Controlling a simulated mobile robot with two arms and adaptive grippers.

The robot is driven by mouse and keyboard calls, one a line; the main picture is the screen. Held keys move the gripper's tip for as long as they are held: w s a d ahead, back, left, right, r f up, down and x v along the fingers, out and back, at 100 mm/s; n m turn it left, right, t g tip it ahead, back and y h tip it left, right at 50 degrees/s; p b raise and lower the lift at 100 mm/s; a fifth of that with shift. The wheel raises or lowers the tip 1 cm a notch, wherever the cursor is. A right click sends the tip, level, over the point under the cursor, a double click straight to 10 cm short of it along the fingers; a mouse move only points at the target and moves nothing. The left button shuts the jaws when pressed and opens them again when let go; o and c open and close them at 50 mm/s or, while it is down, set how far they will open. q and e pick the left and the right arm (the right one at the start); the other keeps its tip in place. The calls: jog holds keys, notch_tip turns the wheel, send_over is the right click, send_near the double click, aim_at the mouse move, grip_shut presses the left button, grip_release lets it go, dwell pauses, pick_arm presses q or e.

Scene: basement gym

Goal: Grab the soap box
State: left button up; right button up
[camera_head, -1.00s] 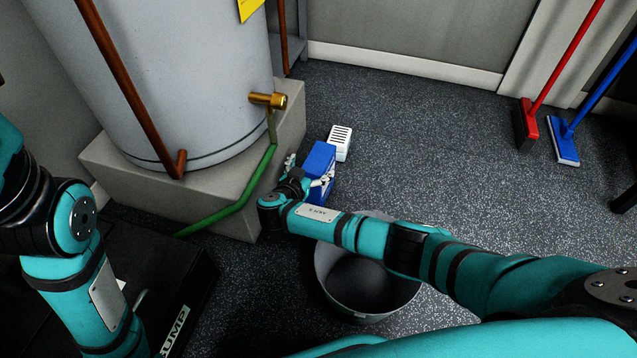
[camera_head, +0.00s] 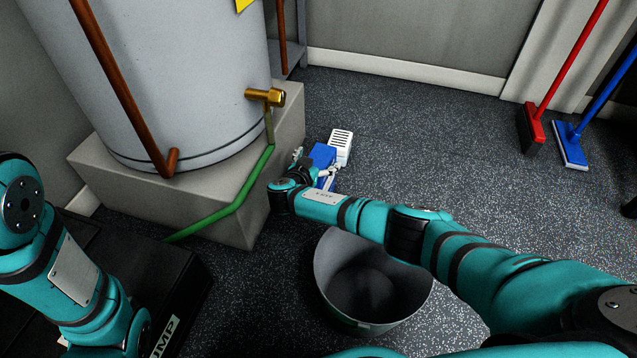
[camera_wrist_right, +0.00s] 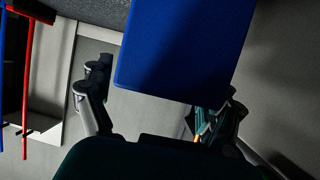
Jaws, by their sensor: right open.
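The soap box, which I take to be the blue box (camera_head: 323,154), is on the dark speckled floor beside the concrete plinth, partly hidden by my right gripper. My right gripper (camera_head: 315,167) is open, with one finger on the plinth side and the other to the right of the box. In the right wrist view the blue box (camera_wrist_right: 185,45) fills the upper middle and covers part of the right finger of the gripper (camera_wrist_right: 160,105). I cannot tell whether they touch. My left arm shows at the left, but its gripper is out of view.
A white slotted box (camera_head: 340,146) stands right behind the blue box. The concrete plinth (camera_head: 215,205) with a grey tank (camera_head: 185,80) and a green pipe (camera_head: 240,200) is close on the left. A grey bucket (camera_head: 330,270) stands below my right arm.

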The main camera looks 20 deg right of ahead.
jog(key=shift+r, duration=0.1)
jog(key=c, duration=1.7)
